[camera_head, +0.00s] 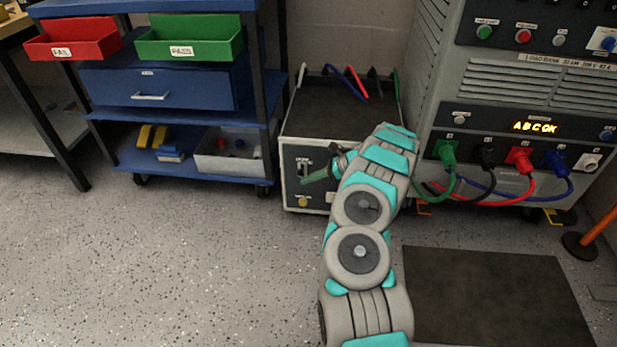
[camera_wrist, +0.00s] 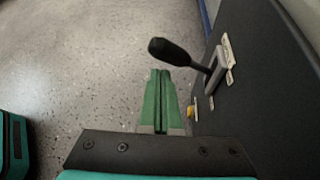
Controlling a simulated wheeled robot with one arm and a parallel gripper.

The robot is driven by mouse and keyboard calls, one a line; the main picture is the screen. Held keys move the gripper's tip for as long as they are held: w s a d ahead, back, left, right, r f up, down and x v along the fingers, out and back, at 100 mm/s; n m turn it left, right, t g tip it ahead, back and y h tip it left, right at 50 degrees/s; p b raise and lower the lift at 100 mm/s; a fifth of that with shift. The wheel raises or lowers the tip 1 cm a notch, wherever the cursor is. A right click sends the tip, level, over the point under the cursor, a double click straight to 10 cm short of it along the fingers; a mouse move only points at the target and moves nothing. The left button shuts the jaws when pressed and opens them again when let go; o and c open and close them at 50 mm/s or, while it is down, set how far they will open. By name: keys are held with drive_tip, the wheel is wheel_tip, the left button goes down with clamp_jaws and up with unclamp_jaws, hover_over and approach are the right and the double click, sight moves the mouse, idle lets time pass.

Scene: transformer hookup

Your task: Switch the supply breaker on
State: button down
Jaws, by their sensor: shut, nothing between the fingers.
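The supply breaker is on the dark front panel of a grey box (camera_head: 341,122). Its lever, with a black rounded grip (camera_wrist: 170,52), sticks out from a metal slotted plate (camera_wrist: 216,68) in the wrist view. In the head view the breaker (camera_head: 305,167) is small, and the lever's position is hard to tell. My gripper (camera_head: 308,180) has green fingers, pressed together and empty, just in front of the panel. In the wrist view the fingertips (camera_wrist: 160,73) lie close to the black grip, with a small gap apparent; contact cannot be told.
A yellow button (camera_head: 303,202) sits low on the same panel. Green, black, red and blue cables plug into the large cabinet (camera_head: 480,105) at right. A blue cart (camera_head: 190,98) with red and green bins stands left. Floor in front is clear, with a dark mat (camera_head: 495,297) at right.

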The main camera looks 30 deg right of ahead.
drive_tip(key=s+d+r+b, duration=0.1)
drive_tip(key=s+d, duration=0.3)
drive_tip(key=d, duration=0.4)
drive_tip(key=shift+d+r, duration=0.2)
drive_tip(key=shift+r, duration=0.15)
idle(0.4)
